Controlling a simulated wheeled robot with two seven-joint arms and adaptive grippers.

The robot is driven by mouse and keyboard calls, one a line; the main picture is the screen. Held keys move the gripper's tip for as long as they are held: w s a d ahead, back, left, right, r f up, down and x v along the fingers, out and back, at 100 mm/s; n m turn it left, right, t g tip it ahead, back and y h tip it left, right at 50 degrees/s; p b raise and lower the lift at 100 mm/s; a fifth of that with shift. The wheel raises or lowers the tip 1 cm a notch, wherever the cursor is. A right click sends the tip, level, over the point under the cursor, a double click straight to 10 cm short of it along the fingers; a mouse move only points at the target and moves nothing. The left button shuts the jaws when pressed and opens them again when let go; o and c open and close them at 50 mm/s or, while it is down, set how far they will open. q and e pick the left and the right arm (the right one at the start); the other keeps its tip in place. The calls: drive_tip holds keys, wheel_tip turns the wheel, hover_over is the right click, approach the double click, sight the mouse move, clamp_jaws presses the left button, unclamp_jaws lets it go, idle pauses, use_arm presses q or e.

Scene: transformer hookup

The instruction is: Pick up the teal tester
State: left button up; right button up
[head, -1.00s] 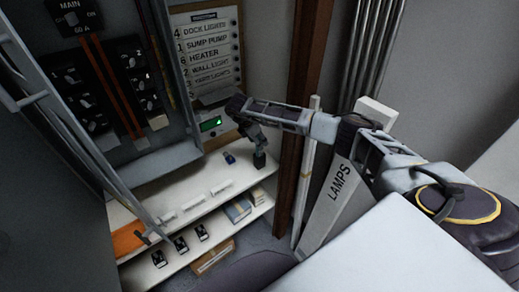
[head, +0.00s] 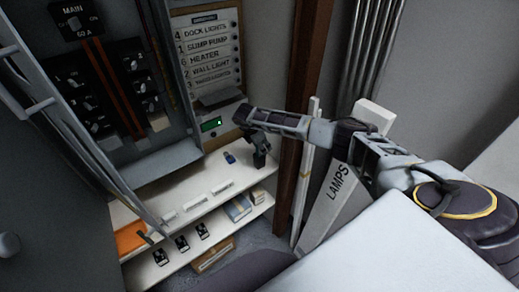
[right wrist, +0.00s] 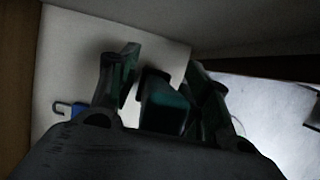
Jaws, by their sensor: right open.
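The teal tester (right wrist: 167,106) is dark and boxy in the right wrist view. It stands on the white upper shelf between the two fingers of my right gripper (right wrist: 164,78). The fingers are open, one on each side of it; whether either touches it is too dark to tell. In the head view my right gripper (head: 257,146) reaches down to the right end of the shelf (head: 205,178), and the tester (head: 260,160) shows dark just under it, partly hidden by the gripper. My left gripper is not in view.
A blue padlock-like item (head: 230,158) lies left of the tester; it also shows in the right wrist view (right wrist: 72,110). Small white blocks (head: 195,200) sit further left.

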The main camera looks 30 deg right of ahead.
clamp_jaws()
idle(0.3)
drive_tip(key=shift+r, duration=0.15)
drive_tip(key=shift+r+b, duration=0.95)
drive_tip(key=shift+r, duration=3.95)
